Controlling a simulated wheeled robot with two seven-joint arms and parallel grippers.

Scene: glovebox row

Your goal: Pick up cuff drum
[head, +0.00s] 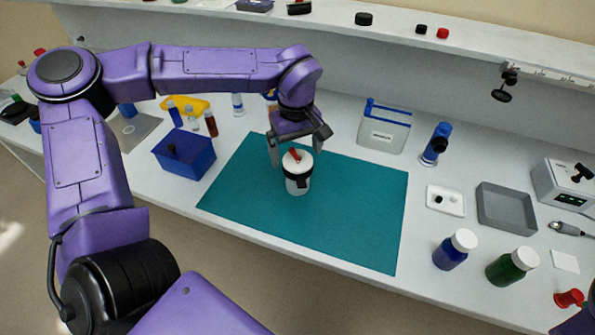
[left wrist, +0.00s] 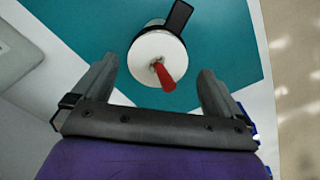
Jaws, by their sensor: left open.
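The cuff drum (head: 298,184), which I take to be the white cylinder with a black band and a red piece on its white lid, stands upright on the teal mat (head: 350,215). My left gripper (head: 297,150) is open and empty just above and behind the drum's lid. In the left wrist view the drum (left wrist: 150,48) shows its round lid, the red piece and a black handle sticking out. It lies just beyond and between the spread fingertips of the left gripper (left wrist: 158,72), with no visible contact. My right gripper is not in view.
A blue bin (head: 185,155) stands left of the mat. A grey-white box with a blue handle (head: 384,132) stands behind it. Blue (head: 455,250) and green (head: 512,267) bottles and a grey tray (head: 506,208) are at right. The mat around the drum is clear.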

